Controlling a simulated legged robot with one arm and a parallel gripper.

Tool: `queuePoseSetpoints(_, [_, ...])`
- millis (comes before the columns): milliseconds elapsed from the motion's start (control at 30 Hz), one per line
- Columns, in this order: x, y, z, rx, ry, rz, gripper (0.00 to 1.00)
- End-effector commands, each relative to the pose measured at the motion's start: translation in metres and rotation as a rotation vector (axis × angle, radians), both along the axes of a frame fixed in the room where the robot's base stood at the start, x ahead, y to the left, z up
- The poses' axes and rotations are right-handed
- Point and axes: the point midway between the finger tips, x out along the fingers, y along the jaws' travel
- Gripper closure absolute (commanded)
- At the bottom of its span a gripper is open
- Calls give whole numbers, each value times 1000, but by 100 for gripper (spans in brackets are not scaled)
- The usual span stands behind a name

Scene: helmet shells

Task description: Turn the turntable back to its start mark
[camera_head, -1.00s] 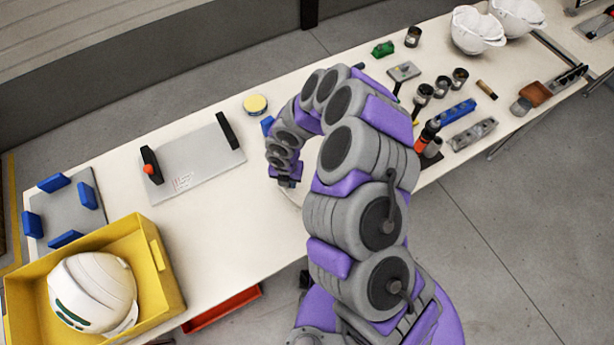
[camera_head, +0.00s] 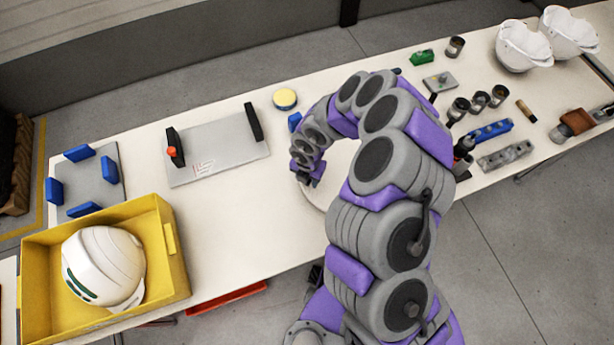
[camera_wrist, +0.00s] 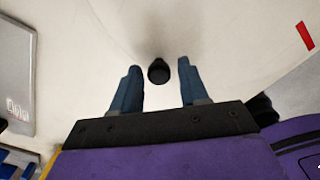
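The turntable is a pale disc (camera_head: 316,192) on the bench, mostly hidden behind my arm in the head view. In the wrist view its white surface (camera_wrist: 215,30) fills much of the picture. A dark round knob (camera_wrist: 158,72) stands on that surface. My gripper (camera_wrist: 158,65) is open, with one blue finger on each side of the knob and a visible gap on both sides. In the head view my gripper (camera_head: 308,182) is low over the disc's left part. A red mark (camera_wrist: 305,36) shows at the upper right; I cannot tell whether it is on the disc or the bench.
A grey plate (camera_head: 215,165) with black uprights lies left of my gripper. A yellow bin (camera_head: 183,275) holding a white helmet (camera_head: 103,265) is at the lower left. A yellow round tin (camera_head: 285,98) sits behind. Tools and white shells (camera_head: 523,45) occupy the right.

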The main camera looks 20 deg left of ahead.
Motion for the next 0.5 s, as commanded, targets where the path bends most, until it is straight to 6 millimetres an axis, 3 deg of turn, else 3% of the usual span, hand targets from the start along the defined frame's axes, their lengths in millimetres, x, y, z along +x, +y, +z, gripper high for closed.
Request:
queuePoseSetpoints(367, [-1, 1, 2, 0, 0, 1, 48])
queuePoseSetpoints(500, [0, 2, 12, 1, 0, 0, 48])
